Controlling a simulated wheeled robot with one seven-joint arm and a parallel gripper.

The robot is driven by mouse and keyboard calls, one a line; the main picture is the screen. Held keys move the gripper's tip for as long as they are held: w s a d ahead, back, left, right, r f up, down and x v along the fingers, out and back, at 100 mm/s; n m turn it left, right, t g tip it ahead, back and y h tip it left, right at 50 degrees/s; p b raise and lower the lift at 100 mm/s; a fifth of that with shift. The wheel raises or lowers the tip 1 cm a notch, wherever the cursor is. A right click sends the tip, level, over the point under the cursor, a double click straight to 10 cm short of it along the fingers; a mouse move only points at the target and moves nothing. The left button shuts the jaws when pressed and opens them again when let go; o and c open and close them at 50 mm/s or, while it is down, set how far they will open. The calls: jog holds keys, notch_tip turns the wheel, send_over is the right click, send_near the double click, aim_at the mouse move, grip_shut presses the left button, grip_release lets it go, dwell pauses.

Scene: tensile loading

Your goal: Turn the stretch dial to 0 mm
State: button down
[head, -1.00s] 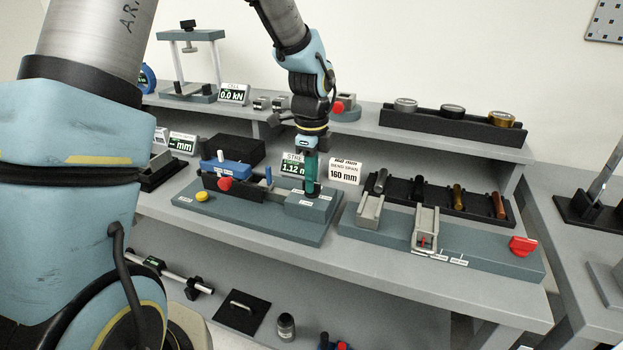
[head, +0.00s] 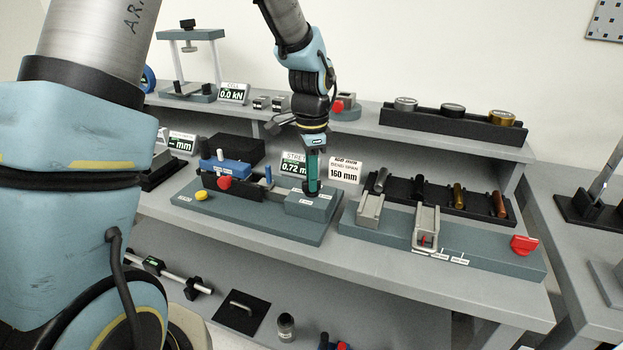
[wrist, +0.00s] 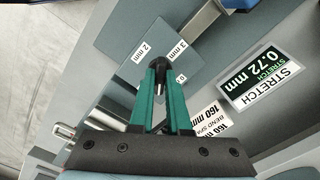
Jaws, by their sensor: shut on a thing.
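The stretch display (head: 294,165) behind the dial block reads 0.72 mm; it also shows in the wrist view (wrist: 256,79). My gripper (head: 312,189) points down over the grey-blue dial block (head: 322,206) at the right end of the tensile rig. In the wrist view its green fingers (wrist: 161,75) are shut on the small dark stretch dial (wrist: 160,66). The fingers hide most of the dial. Labels including 2 mm (wrist: 145,49) and 3 mm (wrist: 178,50) lie on the block around it.
A red knob (head: 224,183), a yellow button (head: 201,195) and a blue clamp (head: 228,167) are on the rig left of my gripper. The bend-span sign (head: 345,170) stands close behind right. The bending rig (head: 480,255) is to the right.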

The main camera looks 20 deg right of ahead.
jog(key=n, duration=0.5)
jog(key=shift+n, duration=0.3)
jog(key=n, duration=0.4)
jog(key=shift+n+b, duration=0.3)
jog(key=shift+n, duration=0.1)
jog(key=c, duration=0.9)
grip_release()
jog(key=shift+r, duration=0.15)
notch_tip(320, 180, up, 10)
jog(key=shift+r+b, duration=0.25)
jog(key=shift+b, duration=0.85)
